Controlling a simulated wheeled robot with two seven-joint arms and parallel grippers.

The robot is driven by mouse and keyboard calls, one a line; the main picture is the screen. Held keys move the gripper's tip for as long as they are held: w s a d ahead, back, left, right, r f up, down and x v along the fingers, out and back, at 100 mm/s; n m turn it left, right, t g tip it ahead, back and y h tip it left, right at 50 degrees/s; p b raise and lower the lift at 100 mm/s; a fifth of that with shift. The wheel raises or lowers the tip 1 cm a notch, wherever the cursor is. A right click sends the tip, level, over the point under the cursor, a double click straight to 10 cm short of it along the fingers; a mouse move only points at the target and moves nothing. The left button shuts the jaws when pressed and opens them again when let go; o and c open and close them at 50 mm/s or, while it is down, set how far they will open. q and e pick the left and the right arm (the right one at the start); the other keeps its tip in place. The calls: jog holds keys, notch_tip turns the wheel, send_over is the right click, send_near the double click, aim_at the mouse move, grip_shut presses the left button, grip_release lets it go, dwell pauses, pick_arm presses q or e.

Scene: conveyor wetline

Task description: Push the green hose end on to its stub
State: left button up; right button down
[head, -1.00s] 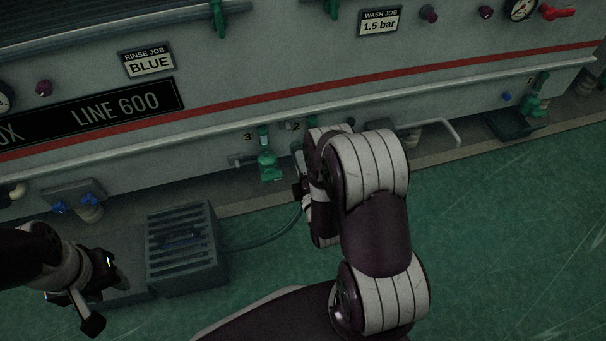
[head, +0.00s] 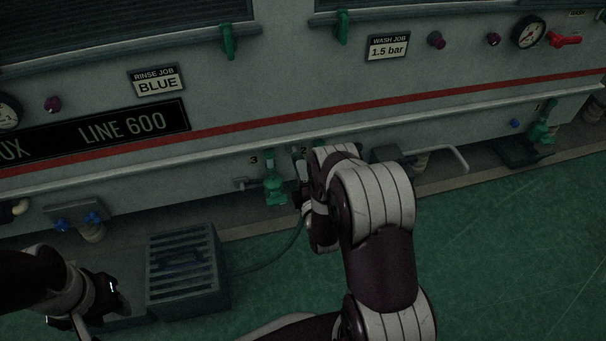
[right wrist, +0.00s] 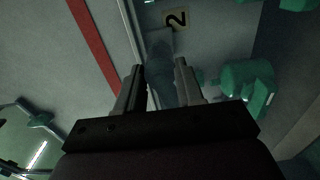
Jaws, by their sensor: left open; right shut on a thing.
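My right gripper (head: 303,194) is low at the machine front, just right of the green valve marked 3 (head: 275,186) and below the number 2 label (head: 302,150). In the right wrist view its fingers (right wrist: 160,78) are closed around a dim grey-green piece, the hose end (right wrist: 161,62), which points towards the number 2 label (right wrist: 176,19). The green hose (head: 275,261) runs from the grated box to this gripper. The stub is not clearly visible, and I cannot tell whether the hose end touches it. My left gripper (head: 98,302) is open and empty at lower left.
The grated grey box (head: 182,267) stands on the green floor at left. A bent white handle (head: 450,157) sticks out at right. Floor at lower right is clear (head: 510,245).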

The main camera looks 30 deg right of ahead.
jog(key=shift+b+x, duration=0.5)
jog(key=shift+x, duration=1.05)
dwell(0.4)
jog(key=c, duration=0.6)
grip_release()
jog(key=p+v, duration=0.6)
jog(key=v, duration=0.6)
jog(key=shift+s+a, duration=0.1)
jog(key=shift+s, duration=0.25)
